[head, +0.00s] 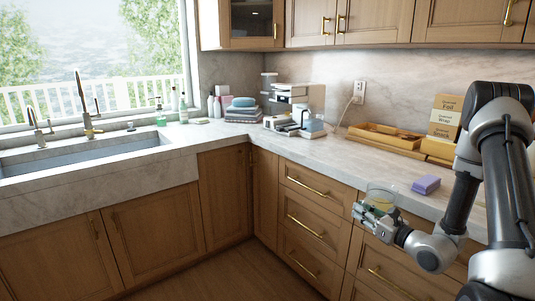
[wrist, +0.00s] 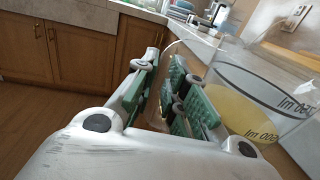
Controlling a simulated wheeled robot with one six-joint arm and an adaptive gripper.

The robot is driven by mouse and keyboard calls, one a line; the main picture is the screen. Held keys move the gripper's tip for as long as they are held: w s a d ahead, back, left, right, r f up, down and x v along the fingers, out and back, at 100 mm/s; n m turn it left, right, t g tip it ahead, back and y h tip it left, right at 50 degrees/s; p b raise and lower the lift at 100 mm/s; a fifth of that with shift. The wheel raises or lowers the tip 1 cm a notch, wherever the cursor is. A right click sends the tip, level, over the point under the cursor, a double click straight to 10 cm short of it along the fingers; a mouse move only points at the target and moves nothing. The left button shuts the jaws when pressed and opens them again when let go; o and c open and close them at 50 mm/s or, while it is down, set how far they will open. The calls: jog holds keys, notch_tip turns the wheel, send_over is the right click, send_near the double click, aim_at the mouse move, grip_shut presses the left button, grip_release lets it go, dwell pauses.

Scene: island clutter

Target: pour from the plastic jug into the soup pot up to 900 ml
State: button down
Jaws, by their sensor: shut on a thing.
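The clear plastic jug (head: 381,195) is in front of the counter edge at the right of the head view. It also fills the right of the wrist view (wrist: 252,84), with yellow liquid (wrist: 238,108) in its lower part. Its printed scale, with a 500 ml mark, looks turned around there. My gripper (head: 369,213) is at the jug's lower left in the head view. In the wrist view its green-padded fingers (wrist: 163,92) are closed at the jug's left side. The fingers hide the exact grip. I see no soup pot in either view.
A purple sponge-like block (head: 426,184) lies on the counter (head: 340,165) near the jug. Wooden trays (head: 385,137) and boxes (head: 446,112) stand behind it. Stacked cloths, bottles and small appliances (head: 290,93) crowd the corner. The sink (head: 80,154) is at left.

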jog(key=shift+w+a+f, duration=0.25)
jog(key=shift+a+f, duration=0.05)
jog(key=shift+f, duration=0.35)
jog(key=shift+w+a+f, duration=0.25)
jog(key=shift+a+f, duration=0.05)
jog(key=shift+f, duration=0.3)
dwell(2.2)
